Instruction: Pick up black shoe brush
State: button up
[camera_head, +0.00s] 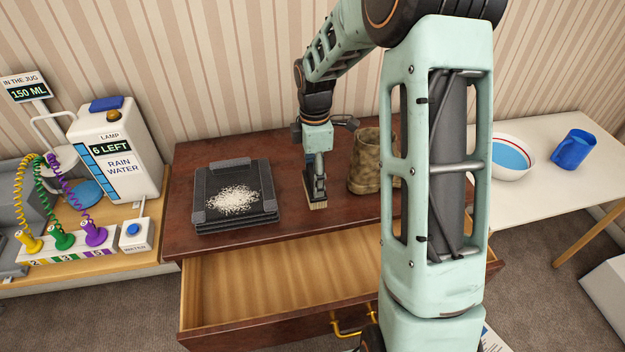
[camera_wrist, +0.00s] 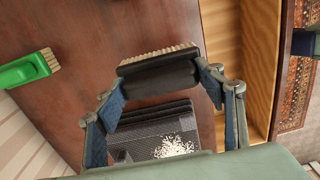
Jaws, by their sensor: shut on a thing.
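The black shoe brush (camera_wrist: 158,78) has a dark body and pale bristles. In the wrist view it lies across between the two fingers of my gripper (camera_wrist: 163,90), which are shut on its body. In the head view my gripper (camera_head: 316,186) points down over the brown dresser top, with the brush's pale bristles (camera_head: 318,205) below it. The bristles face down at or just above the wood; I cannot tell whether they touch it.
A dark stacked tray (camera_head: 207,220) with white grains stands left of my gripper. A worn brown boot (camera_head: 364,165) stands close to its right. A green-handled brush (camera_wrist: 22,72) lies apart. The dresser drawer (camera_head: 270,290) is open and looks empty in its visible part.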

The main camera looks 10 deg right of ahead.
jog(key=s+r, duration=0.2)
jog(key=r, duration=0.1)
jog(key=shift+s+d+r, duration=0.1)
jog(key=shift+s+r, duration=0.2)
jog(key=shift+s, duration=0.1)
jog(key=s+r+b, duration=0.1)
jog(key=s+r, duration=0.3)
jog(key=s, duration=0.5)
jog(key=shift+s+d+r, duration=0.2)
jog(key=shift+s+r, duration=0.05)
